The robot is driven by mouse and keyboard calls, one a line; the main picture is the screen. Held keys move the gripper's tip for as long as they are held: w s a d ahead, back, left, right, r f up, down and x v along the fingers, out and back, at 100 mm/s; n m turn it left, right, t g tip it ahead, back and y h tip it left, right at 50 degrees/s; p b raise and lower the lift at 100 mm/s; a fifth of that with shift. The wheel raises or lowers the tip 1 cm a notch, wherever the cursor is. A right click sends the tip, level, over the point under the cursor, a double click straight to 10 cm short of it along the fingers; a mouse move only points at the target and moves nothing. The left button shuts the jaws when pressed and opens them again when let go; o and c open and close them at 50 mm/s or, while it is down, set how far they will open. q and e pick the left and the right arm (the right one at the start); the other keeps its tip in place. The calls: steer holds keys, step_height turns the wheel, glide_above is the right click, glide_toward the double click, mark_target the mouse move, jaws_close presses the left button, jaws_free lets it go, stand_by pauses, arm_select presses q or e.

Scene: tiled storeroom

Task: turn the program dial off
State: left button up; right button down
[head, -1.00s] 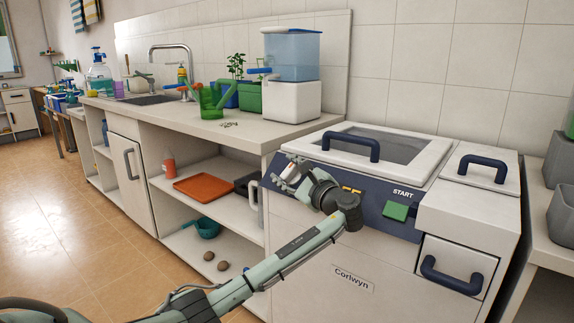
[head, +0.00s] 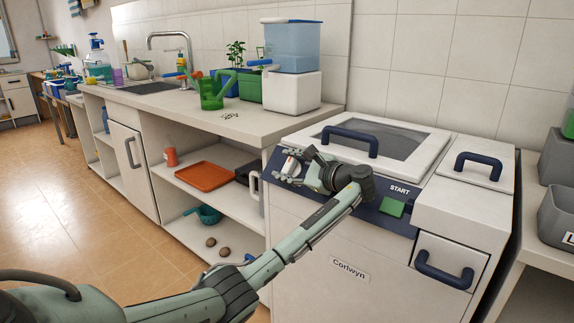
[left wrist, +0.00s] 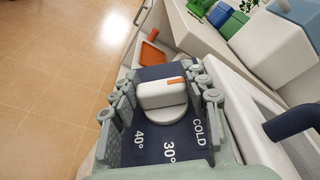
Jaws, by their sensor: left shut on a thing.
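The program dial (left wrist: 158,94) is a white knob with an orange mark on its top near the right end. It sits on the dark blue panel of the white washer, with 40°, 30° and COLD printed on the side nearer the wrist camera. No off label shows. My left gripper (left wrist: 163,80) has its fingers on both sides of the knob and is shut on it. In the head view the same gripper (head: 286,170) is at the left end of the panel (head: 268,166), hiding most of the dial. My right gripper is not in view.
A green START button (head: 392,207) is right of my wrist on the panel. The lid handle (head: 350,140) rises just behind my gripper. The counter (head: 190,115) and an open shelf with an orange tray (head: 203,176) stand to the left.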

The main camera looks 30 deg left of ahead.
arm_select(q)
steer(key=shift+f, duration=0.1)
steer(key=o, duration=1.2)
steer(key=v, duration=1.2)
steer(key=shift+d, duration=0.1)
